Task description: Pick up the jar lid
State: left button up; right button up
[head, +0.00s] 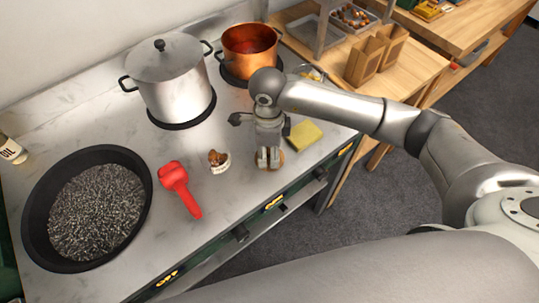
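The jar lid looks like a small round brown wooden disc (281,159) on the light counter near its front edge. My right gripper (268,161) points down right over it, and its fingertips hide the lid's middle. A narrow gap shows between the fingers; whether they hold the lid or a knob on it cannot be seen. A small white jar (221,166) with something brown at its top stands to the left of the gripper, clear of it. My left gripper is not in view.
A red tool (181,188) and a wide black pan (36,206) of dark grains lie to the left. A steel pot (177,88) and a copper pot (250,50) stand behind. A yellow sponge (306,135) lies right of the gripper. Paper bags (366,60) stand on the wooden table.

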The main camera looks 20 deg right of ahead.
jog(key=c, duration=0.9)
jog(key=shift+o, duration=0.2)
